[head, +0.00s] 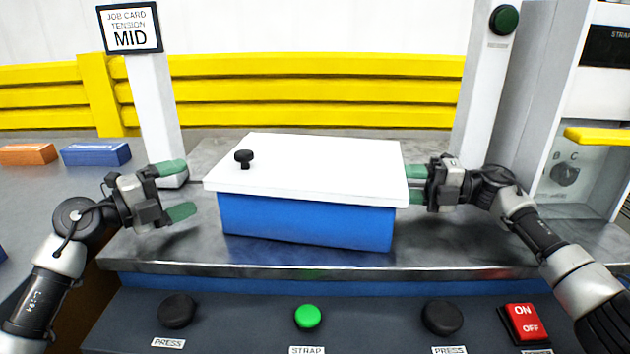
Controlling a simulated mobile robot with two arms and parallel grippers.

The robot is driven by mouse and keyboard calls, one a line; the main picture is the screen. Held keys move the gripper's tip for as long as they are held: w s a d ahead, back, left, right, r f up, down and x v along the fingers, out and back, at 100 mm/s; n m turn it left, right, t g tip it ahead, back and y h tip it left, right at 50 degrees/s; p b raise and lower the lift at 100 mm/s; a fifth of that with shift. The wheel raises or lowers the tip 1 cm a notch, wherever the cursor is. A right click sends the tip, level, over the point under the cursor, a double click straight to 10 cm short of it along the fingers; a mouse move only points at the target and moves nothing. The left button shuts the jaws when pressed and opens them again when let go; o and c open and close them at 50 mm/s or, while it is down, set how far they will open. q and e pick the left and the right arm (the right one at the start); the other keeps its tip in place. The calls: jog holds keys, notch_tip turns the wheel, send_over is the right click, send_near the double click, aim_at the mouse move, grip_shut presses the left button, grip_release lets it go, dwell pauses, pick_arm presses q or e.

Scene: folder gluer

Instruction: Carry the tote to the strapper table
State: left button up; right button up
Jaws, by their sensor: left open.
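The tote (305,220) is a blue box with a white lid (320,165) and a black knob near the lid's left end. It rests on the grey metal top of the strapper table (440,250), between the two posts. My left gripper (190,187) is open and empty, its green fingers spread just left of the tote, with a small gap to it. My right gripper (415,182) is at the tote's right end, green fingertips by the lid's right edge. Its tips are partly hidden, so I cannot tell whether it touches or grips the tote.
A front panel has black press buttons (177,311), a green strap button (307,316) and a red on/off switch (523,320). A sign reading MID (130,30) tops the left post. Orange (27,154) and blue (96,153) blocks lie left. A yellow barrier (310,90) runs behind.

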pick_arm(q)
jog(key=shift+s+a, duration=0.15)
jog(key=shift+a, duration=0.1)
pick_arm(e)
jog(key=shift+w+a, duration=0.1)
pick_arm(q)
jog(key=shift+r, duration=0.1)
pick_arm(e)
jog(key=o, duration=0.8)
jog(key=shift+r, duration=0.1)
notch_tip(320, 180, up, 10)
jog(key=shift+f, duration=0.1)
